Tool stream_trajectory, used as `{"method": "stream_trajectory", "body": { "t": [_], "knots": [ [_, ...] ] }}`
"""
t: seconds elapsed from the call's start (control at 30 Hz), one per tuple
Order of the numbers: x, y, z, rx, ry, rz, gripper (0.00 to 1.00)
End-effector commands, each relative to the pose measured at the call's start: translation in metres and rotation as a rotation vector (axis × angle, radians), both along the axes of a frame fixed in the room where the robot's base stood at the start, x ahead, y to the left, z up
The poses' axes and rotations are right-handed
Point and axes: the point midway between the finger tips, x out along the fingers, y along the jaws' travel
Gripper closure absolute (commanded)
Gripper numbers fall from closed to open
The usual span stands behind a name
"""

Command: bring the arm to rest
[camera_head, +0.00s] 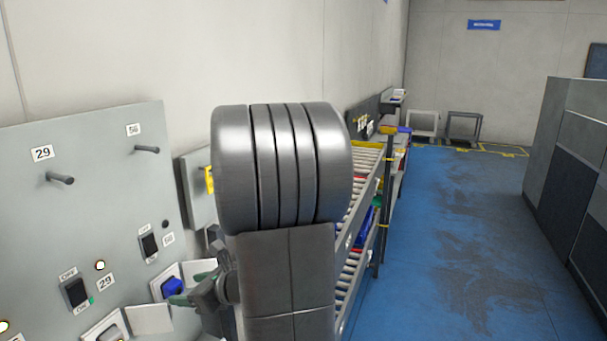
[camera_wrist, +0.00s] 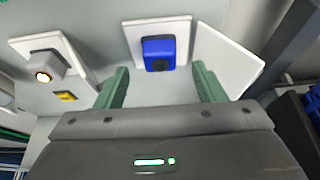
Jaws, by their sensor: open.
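My gripper (camera_wrist: 158,90) shows in the wrist view with its two green fingers spread wide apart and nothing between them. In the head view my gripper (camera_head: 192,286) points left toward the grey panel (camera_head: 75,225), partly hidden behind my own arm. Beyond the fingers in the wrist view is a blue device (camera_wrist: 159,54) on a white holder (camera_wrist: 135,33); the same blue device (camera_head: 172,286) shows just above a green finger in the head view. I cannot tell whether the fingers touch anything.
The panel carries pegs (camera_head: 62,179), black switches (camera_head: 76,292) and number labels. A roller rack (camera_head: 367,190) with bins stands behind my arm. Grey cabinets (camera_head: 570,165) stand at the right. The blue floor (camera_head: 460,240) between is clear.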

Motion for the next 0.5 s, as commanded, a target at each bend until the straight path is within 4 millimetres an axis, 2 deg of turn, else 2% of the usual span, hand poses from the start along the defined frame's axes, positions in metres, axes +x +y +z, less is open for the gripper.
{"method": "stream_trajectory", "body": {
  "t": [0.23, 0.3, 0.33, 0.37, 0.5],
  "knots": [
    [0.015, 0.038, -0.018, -0.001, 0.004, 0.003, 0.37],
    [0.010, 0.023, -0.016, -0.001, 0.001, -0.004, 0.37],
    [0.010, 0.024, -0.013, -0.001, 0.003, -0.003, 0.37],
    [0.010, 0.021, -0.021, -0.001, 0.001, -0.004, 0.37],
    [0.004, 0.008, -0.019, 0.000, -0.001, -0.003, 0.37]
  ]
}}
